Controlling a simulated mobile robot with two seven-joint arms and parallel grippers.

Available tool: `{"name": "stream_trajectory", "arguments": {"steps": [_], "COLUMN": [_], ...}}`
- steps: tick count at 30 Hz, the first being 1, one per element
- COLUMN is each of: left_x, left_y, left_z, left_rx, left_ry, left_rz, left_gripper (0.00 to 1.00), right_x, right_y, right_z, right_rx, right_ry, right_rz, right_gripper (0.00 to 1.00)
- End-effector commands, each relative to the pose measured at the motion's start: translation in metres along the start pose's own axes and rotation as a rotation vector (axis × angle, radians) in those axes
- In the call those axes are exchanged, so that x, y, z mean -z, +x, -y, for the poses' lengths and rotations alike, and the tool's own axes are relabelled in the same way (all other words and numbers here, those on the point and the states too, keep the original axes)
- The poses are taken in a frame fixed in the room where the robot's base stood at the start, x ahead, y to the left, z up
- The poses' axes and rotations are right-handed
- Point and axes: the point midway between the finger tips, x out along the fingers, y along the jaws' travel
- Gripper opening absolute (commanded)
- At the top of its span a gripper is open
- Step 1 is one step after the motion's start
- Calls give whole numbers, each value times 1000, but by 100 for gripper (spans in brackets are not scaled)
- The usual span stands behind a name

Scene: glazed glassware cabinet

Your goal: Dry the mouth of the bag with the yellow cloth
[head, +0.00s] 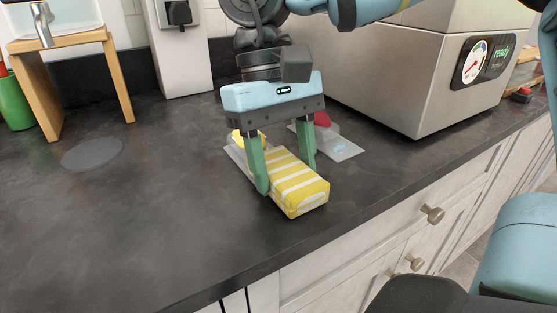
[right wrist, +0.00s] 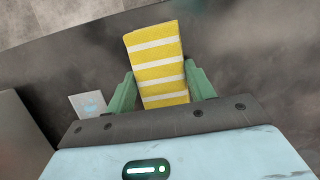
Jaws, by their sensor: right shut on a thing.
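The yellow cloth (head: 300,188) is a thick folded pad with white stripes. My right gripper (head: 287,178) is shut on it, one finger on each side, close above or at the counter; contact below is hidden. The cloth also shows between the fingers in the right wrist view (right wrist: 157,65). A clear flat bag (head: 343,148) with a pale blue mark lies just behind the cloth, and part shows in the right wrist view (right wrist: 88,105). Another clear edge shows left of the cloth; I cannot tell whether it is the same bag. The bag's mouth is not clearly visible. My left gripper is not in view.
A yellow item (head: 240,137) and a red item (head: 322,119) sit behind the gripper, partly hidden. A metal appliance with a dial (head: 410,85) stands behind right. A wooden stand (head: 122,80) and green container (head: 14,103) are at left. The dark counter (head: 150,210) is clear at front left.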

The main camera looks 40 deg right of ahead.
Motion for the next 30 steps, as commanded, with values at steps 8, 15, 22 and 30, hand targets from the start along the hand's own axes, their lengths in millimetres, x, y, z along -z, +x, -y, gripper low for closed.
{"name": "stream_trajectory", "arguments": {"steps": [8, 15, 22, 30], "left_x": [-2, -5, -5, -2], "left_y": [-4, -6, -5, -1], "left_z": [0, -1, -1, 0], "left_rx": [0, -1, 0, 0], "left_ry": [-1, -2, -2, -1], "left_rz": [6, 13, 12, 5], "left_gripper": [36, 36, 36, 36], "right_x": [0, 0, 0, 0], "right_y": [-1, -1, 0, 1], "right_z": [-10, -14, -11, -3], "right_rx": [2, 0, 0, -2], "right_ry": [0, 0, 0, 1], "right_rz": [-1, 0, 0, -1], "right_gripper": [36, 36, 36, 36]}}
